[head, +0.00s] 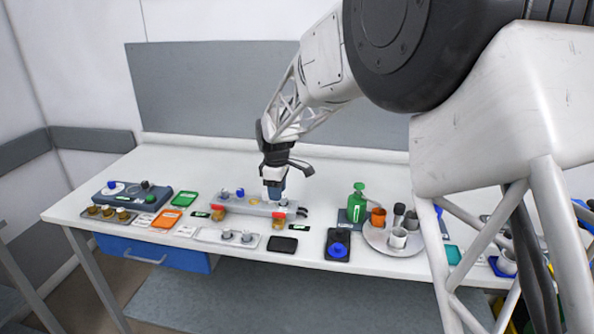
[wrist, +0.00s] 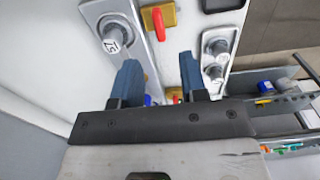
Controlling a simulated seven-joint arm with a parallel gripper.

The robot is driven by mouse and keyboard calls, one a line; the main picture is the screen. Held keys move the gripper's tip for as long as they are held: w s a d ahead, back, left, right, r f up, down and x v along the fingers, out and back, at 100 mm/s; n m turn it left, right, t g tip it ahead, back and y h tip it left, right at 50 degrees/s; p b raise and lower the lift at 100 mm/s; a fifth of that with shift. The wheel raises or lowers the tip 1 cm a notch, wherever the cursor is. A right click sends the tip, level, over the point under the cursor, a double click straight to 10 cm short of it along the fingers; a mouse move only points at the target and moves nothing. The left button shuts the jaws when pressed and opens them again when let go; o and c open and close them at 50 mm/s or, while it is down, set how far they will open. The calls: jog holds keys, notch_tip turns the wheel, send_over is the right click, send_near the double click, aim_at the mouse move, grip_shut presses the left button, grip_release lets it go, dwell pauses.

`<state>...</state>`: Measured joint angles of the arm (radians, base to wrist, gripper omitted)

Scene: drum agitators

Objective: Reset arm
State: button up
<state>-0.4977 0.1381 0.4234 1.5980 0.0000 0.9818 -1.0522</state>
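My gripper (head: 274,191) points down over the grey drum agitator rail (head: 236,205) in the middle of the table. In the wrist view its two blue fingers (wrist: 160,75) stand apart, with nothing seen held between them. Beyond the fingertips lie the grey rail with a round metal knob (wrist: 113,33) and a red-handled yellow block (wrist: 158,17). In the head view the fingertips are close above the rail's right part; whether they touch it I cannot tell.
Left are a dark blue device (head: 130,195), green (head: 184,198) and orange (head: 166,218) trays. A plate with metal knobs (head: 228,237) is in front. Right are a green bottle (head: 358,203) and a round tray with cups (head: 378,240). The table's back strip is clear.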

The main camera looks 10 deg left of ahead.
jog(key=s+d+r+m, duration=0.3)
jog(key=s+d+r, duration=0.15)
jog(key=d, duration=0.35)
jog(key=s+d+r+m+t, duration=0.1)
jog(key=s+d+r+m, duration=0.1)
jog(key=s+d+r, duration=0.35)
jog(key=s+d+r+m, duration=0.25)
jog(key=s+d, duration=0.35)
jog(key=d, duration=0.4)
jog(key=s+d+f+m, duration=0.1)
jog(key=s+d+m, duration=0.4)
jog(key=s, duration=0.8)
jog(key=s+d+f+m+t, duration=0.1)
jog(key=s+d+m, duration=0.4)
jog(key=s+d, duration=0.5)
jog(key=s, duration=0.3)
jog(key=shift+d+t, duration=0.3)
jog(key=shift+d, duration=0.1)
